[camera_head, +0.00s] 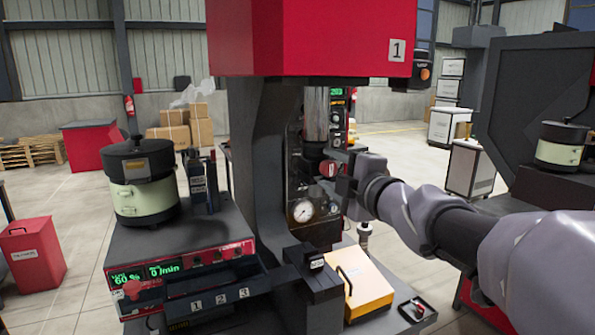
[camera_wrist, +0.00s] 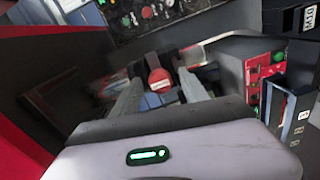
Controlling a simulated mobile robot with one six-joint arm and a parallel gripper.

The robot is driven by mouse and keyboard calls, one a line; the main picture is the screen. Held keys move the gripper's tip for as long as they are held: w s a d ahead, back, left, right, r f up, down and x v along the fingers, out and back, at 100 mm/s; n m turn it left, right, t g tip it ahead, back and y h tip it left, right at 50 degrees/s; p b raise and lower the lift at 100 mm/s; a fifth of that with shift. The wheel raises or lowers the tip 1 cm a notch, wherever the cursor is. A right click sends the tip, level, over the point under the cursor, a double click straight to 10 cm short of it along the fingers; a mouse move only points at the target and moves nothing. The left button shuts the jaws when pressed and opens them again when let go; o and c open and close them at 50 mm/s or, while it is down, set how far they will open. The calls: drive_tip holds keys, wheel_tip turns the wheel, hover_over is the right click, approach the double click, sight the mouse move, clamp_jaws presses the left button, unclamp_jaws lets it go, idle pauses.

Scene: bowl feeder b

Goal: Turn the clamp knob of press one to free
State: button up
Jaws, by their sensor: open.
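Press one (camera_head: 300,40) is a tall dark machine with a red head marked 1, in the middle of the head view. A small red knob (camera_head: 328,168) sits on its inner side, below the dark ram. My gripper (camera_head: 345,186) is right beside this knob, reaching in from the right. In the wrist view a round red knob (camera_wrist: 159,79) shows ahead, between the two grey fingers of my gripper (camera_wrist: 157,86). The fingers stand apart, open. Whether they touch the knob, and which way the knob is turned, I cannot tell.
A feeder with a lidded pot (camera_head: 142,182) and a control box (camera_head: 190,272) stands to the left. A pressure gauge (camera_head: 303,211) sits below the knob. A yellow box (camera_head: 362,285) lies at the press base. The press column closes off the left.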

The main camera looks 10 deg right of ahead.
drive_tip(key=p+v, duration=0.4)
drive_tip(key=v, duration=1.3)
drive_tip(key=shift+s, duration=0.2)
drive_tip(key=shift+d, duration=0.1)
